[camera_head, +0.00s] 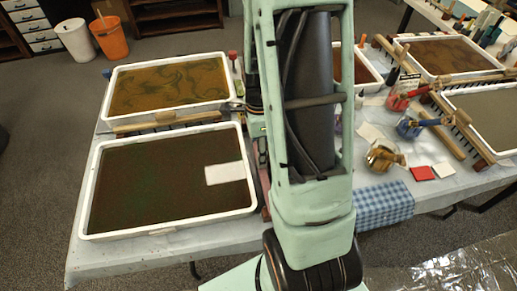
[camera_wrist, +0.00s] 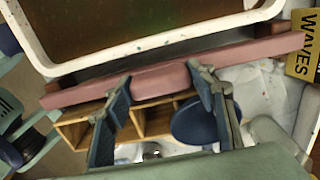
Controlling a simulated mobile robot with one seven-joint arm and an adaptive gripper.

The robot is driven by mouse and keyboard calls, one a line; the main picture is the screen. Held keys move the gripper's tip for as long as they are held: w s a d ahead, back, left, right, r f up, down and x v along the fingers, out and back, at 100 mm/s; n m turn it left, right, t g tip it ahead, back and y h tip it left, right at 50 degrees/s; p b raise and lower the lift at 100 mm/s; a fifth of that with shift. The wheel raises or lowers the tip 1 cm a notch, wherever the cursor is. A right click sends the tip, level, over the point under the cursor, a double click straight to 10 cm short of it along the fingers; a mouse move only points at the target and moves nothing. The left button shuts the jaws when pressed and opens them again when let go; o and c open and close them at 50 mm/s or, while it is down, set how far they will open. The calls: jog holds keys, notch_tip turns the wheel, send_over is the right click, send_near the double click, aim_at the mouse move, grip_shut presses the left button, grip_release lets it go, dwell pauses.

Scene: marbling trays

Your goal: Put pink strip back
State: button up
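The pink strip (camera_wrist: 245,58) is a long bar lying slantwise across the wrist view, along the near edge of a white tray (camera_wrist: 150,48). It has a thicker middle part. My gripper (camera_wrist: 160,82) has one finger on each side of that middle part, with the fingertips against it, and looks shut on it. I cannot tell whether the strip rests on anything. In the head view a narrow pinkish length (camera_head: 265,182) shows beside the right end of the front white tray (camera_head: 82,212); my arm hides the gripper there.
A wooden box with compartments (camera_wrist: 157,120) and a dark blue round thing (camera_wrist: 195,122) are below the strip. A yellow "WAVES" sign (camera_wrist: 303,45) stands at right. In the head view, another tray (camera_head: 112,90) lies behind, and jars and more trays crowd the right.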

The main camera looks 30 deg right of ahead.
jog(key=o, duration=0.4)
notch_tip(320, 180, up, 12)
jog(key=shift+r+p, duration=0.15)
jog(key=shift+p, duration=0.7)
